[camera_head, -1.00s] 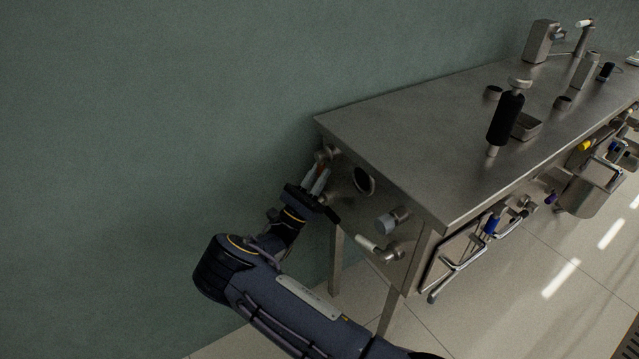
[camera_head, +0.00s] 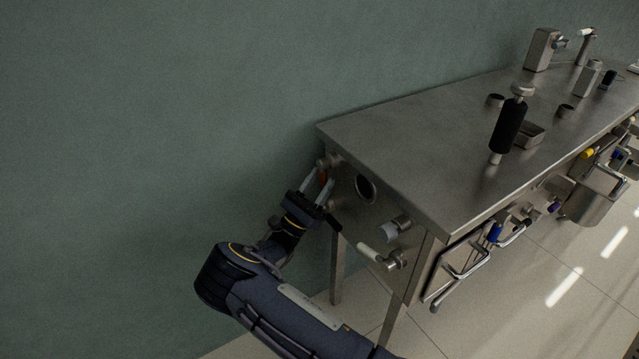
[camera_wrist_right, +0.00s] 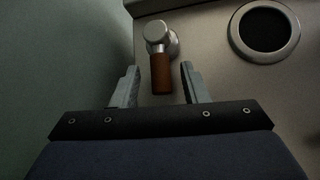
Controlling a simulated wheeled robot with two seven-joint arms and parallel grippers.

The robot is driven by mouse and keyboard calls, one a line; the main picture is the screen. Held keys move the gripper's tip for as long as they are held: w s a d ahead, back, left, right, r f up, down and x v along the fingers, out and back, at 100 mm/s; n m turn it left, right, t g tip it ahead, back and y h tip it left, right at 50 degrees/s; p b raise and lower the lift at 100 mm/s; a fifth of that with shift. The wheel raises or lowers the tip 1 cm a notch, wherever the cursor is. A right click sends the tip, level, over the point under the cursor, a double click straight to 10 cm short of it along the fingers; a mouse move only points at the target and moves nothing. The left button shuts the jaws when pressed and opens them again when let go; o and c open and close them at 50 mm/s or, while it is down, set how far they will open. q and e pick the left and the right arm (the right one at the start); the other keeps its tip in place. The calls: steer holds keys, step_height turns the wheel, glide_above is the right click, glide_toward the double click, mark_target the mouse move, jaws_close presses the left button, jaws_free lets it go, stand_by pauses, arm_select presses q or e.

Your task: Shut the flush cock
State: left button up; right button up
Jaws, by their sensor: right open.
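The flush cock, a small metal valve with an orange-brown handle (camera_wrist_right: 161,74), sits on the end panel of the steel bench, near the wall. In the head view its handle (camera_head: 323,176) shows partly between my fingers. In the right wrist view the handle points down from its round metal hub, toward my palm. My right gripper (camera_wrist_right: 159,85) is open, with one finger on each side of the handle and a gap on both sides. It also shows in the head view (camera_head: 318,186). My left gripper is not in view.
A round dark port (camera_wrist_right: 265,31) is right of the cock on the same panel. A knob (camera_head: 395,228) and a white-handled lever (camera_head: 383,256) stick out farther right. The steel bench top (camera_head: 400,140) overhangs above. The green wall (camera_head: 150,120) is close on the left.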

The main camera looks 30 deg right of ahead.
steer(key=v, duration=0.7)
steer(key=shift+a+f, duration=0.25)
steer(key=shift+f, duration=0.1)
steer(key=shift+s, duration=0.1)
